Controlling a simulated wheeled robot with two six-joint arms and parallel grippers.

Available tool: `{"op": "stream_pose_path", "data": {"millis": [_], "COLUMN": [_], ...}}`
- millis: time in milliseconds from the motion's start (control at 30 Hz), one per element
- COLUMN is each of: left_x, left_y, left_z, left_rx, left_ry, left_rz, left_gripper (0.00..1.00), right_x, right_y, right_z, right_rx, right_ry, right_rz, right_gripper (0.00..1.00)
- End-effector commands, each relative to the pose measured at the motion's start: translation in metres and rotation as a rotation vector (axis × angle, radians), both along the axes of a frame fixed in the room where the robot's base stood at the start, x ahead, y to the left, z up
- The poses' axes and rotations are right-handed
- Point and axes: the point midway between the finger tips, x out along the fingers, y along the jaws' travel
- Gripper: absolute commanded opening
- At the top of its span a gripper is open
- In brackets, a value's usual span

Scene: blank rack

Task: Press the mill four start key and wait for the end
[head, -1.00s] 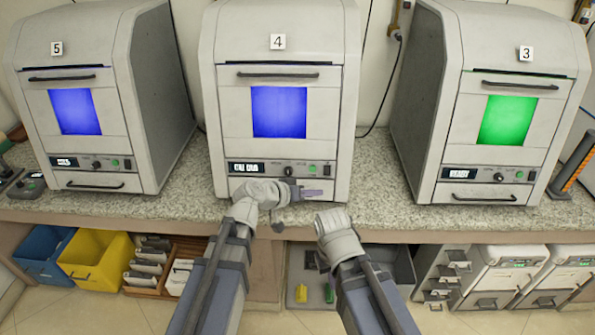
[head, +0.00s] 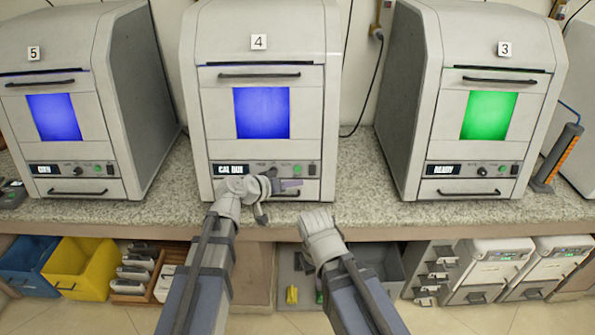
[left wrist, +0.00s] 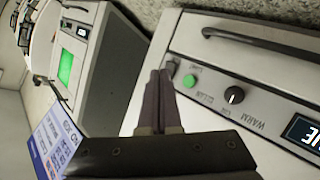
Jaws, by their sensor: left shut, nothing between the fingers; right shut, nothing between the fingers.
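Mill four (head: 215,100) stands in the middle of the head view, marked with a 4. Its window (head: 261,113) glows blue and its display (head: 231,169) reads CAL DUE. A green key (head: 297,169) sits on its front strip, right of a dark knob; the key (left wrist: 190,80) and knob (left wrist: 234,95) also show in the left wrist view. My left gripper (head: 292,184) is shut and empty, in front of the strip just below the green key. In the left wrist view its fingertips (left wrist: 159,73) appear beside the key; contact cannot be told. My right gripper (head: 309,217) is shut, low before the counter edge.
Mill five (head: 140,90) at left has a blue window. Mill three (head: 400,100) at right has a green window and reads READY. Speckled counter (head: 360,190) between the mills is bare. Yellow (head: 85,268) and blue bins (head: 25,265) sit below at left.

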Motion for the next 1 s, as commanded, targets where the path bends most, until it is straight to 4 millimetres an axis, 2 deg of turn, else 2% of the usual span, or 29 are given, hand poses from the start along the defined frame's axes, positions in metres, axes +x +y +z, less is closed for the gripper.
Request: {"op": "stream_pose_path", "data": {"millis": [33,200,400,1000], "left_x": [0.01,0.033,0.054,0.059], "left_y": [0.0,0.0,0.0,0.0], "left_z": [-0.003,-0.008,-0.013,-0.013], "left_rx": [0.0,0.0,0.0,0.0], "left_ry": [0.0,0.0,0.0,0.0], "left_rz": [0.0,0.0,0.0,0.0], "left_gripper": [0.0,0.0,0.0,0.0], "right_x": [0.0,0.0,0.0,0.0], "right_y": [0.0,0.0,0.0,0.0], "right_z": [-0.003,-0.008,-0.013,-0.013], "right_rx": [0.0,0.0,0.0,0.0], "right_ry": [0.0,0.0,0.0,0.0], "right_rz": [0.0,0.0,0.0,0.0], "right_gripper": [0.0,0.0,0.0,0.0]}}
